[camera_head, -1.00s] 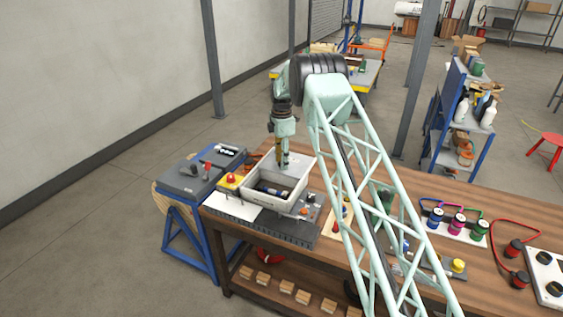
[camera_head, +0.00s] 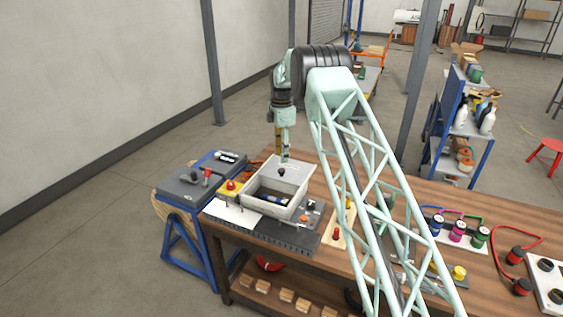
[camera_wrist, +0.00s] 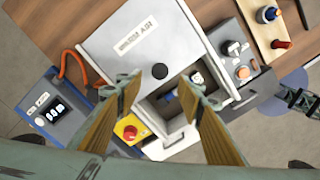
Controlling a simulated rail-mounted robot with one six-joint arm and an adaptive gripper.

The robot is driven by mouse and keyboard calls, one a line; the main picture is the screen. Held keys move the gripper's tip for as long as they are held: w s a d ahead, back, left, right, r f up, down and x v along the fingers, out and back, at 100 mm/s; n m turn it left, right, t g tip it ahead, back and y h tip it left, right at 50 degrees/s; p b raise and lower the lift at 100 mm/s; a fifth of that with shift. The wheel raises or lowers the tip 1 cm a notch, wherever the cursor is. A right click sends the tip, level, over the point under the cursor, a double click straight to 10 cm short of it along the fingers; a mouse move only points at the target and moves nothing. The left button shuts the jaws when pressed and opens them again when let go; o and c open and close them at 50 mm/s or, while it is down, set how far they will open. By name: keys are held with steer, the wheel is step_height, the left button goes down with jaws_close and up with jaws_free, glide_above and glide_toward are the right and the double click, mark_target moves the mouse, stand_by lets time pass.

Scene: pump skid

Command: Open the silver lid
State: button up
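The silver lid (camera_wrist: 135,40) is a flat grey plate with printed lettering and a black knob (camera_wrist: 160,71) near its front edge. It lies at the back of a light grey box (camera_head: 303,197), whose front part is uncovered and shows dark contents inside. The lid also shows in the head view (camera_head: 297,172). My gripper (camera_wrist: 165,92) is open, its two orange-brown fingers spread apart. In the wrist view the knob appears between and just beyond the fingertips. In the head view my gripper (camera_head: 282,156) hangs just above the lid, apart from the knob.
A yellow block with a red button (camera_wrist: 129,131) and a grey-blue unit with a display (camera_wrist: 56,113) stand left of the box. A panel with knobs (camera_wrist: 238,60) is to its right. Several coloured connectors (camera_head: 457,231) occupy the bench's right side.

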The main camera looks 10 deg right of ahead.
steer(key=shift+r, duration=2.05)
steer(key=s+r+m+t+b, duration=0.1)
steer(key=s+r+m, duration=0.1)
steer(key=s+r, duration=0.55)
steer(key=s+r+m+b, duration=0.25)
steer(key=s+r, duration=0.25)
steer(key=r, duration=0.6)
steer(key=s+a+r+m+b, duration=0.1)
steer(key=s+r+m, duration=0.1)
steer(key=s+r, duration=0.6)
steer(key=s+a+r+m+b, duration=0.1)
steer(key=s+r+m, duration=0.2)
steer(key=s, duration=0.8)
steer(key=s+r+m+t+b, duration=0.2)
steer(key=s+m, duration=0.3)
steer(key=s, duration=2)
steer(key=s+f+m+b, duration=0.1)
steer(key=s+f, duration=0.2)
steer(key=s, duration=0.5)
steer(key=s+f+m, duration=0.2)
steer(key=s+f, duration=0.1)
steer(key=s, duration=0.5)
steer(key=s+f+m+t+b, duration=0.1)
steer(key=s+f, duration=0.3)
steer(key=s, duration=0.4)
steer(key=shift+a+m+b, duration=0.2)
steer(key=shift+m+b, duration=0.15)
steer(key=shift+m, duration=0.2)
steer(key=shift+w, duration=0.1)
